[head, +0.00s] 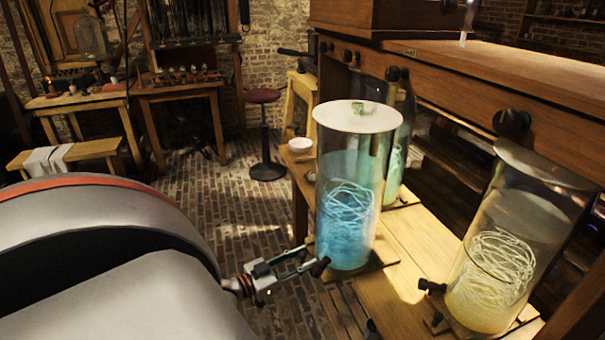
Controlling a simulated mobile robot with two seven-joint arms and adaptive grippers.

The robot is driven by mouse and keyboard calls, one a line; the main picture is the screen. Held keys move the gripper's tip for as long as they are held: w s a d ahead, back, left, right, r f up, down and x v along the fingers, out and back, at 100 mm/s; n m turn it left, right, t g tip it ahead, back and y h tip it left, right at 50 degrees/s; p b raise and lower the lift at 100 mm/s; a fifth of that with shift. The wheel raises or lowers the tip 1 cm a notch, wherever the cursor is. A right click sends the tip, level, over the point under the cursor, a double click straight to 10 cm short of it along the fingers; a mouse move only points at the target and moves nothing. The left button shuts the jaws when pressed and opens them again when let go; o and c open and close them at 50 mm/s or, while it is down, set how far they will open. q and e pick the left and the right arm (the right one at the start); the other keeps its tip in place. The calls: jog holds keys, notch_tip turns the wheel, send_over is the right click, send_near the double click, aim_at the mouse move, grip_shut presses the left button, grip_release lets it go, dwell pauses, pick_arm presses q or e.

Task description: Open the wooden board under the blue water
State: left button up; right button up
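The blue water stands in a tall glass jar (345,215) with a pale round lid and a coil of pale strands inside. The wooden board (378,268) under it shows as a thin edge around the jar's base. My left gripper (312,257) reaches in from the left, at the board's near left side. Its two fingers are spread apart, with the tips close to a dark knob (320,267) low in front of the jar. I cannot tell whether they touch it. My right gripper is not in view.
A jar of yellowish liquid (505,250) stands at the right, with a dark knob (432,287) beside it. A greenish jar (398,150) stands behind the blue one. A wooden cabinet (440,90) rises behind. Brick floor (240,225) lies open at the left, with a red stool (265,98).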

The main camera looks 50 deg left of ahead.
pick_arm(q)
jog(key=s+a, duration=0.1)
jog(key=s, duration=1.1)
jog(key=shift+a, duration=0.25)
jog(key=d+f+g, duration=0.2)
jog(key=d+f, duration=0.1)
jog(key=d, duration=0.8)
jog(key=d+f+m+g, duration=0.1)
jog(key=d+f+g, duration=0.1)
jog(key=d, duration=0.9)
jog(key=s+d+f+m+g, duration=0.1)
jog(key=d+f+g, duration=0.2)
jog(key=d, duration=0.8)
jog(key=shift+d+f, duration=0.15)
jog(key=shift+f, duration=0.8)
